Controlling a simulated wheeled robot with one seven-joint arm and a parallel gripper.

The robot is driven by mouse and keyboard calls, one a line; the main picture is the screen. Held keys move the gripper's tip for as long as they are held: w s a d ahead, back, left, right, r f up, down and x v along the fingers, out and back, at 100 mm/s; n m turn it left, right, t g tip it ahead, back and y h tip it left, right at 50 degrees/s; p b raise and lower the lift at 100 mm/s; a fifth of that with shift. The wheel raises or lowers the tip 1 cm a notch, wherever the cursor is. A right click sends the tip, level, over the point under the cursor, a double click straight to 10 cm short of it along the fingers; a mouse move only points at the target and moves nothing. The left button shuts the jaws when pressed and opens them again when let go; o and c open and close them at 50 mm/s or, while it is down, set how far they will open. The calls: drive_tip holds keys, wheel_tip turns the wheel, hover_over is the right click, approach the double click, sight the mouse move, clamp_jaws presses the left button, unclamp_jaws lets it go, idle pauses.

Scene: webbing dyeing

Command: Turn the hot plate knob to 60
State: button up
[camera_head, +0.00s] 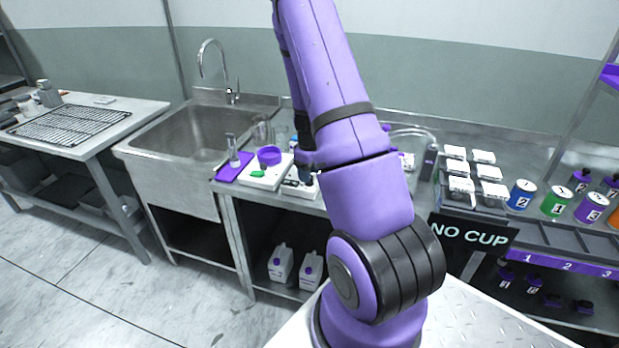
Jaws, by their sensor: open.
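A white device with a dark area (299,189), which looks like the hot plate, sits on the counter beside the sink. My arm covers its right part, and its knob and setting cannot be made out. My gripper (305,178) points down just over this device, mostly hidden by my own arm links. It looks open, with nothing visible in it. Whether it touches the device or knob cannot be told.
Left of it stand a white unit (258,184) with a purple bowl (269,156), and a purple mat (233,172) with a glass flask. The sink (190,135) is further left. White-lidded cups (461,187) and coloured cans (556,199) stand at right.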

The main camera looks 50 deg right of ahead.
drive_tip(key=shift+f, duration=1.2)
drive_tip(key=c, duration=0.9)
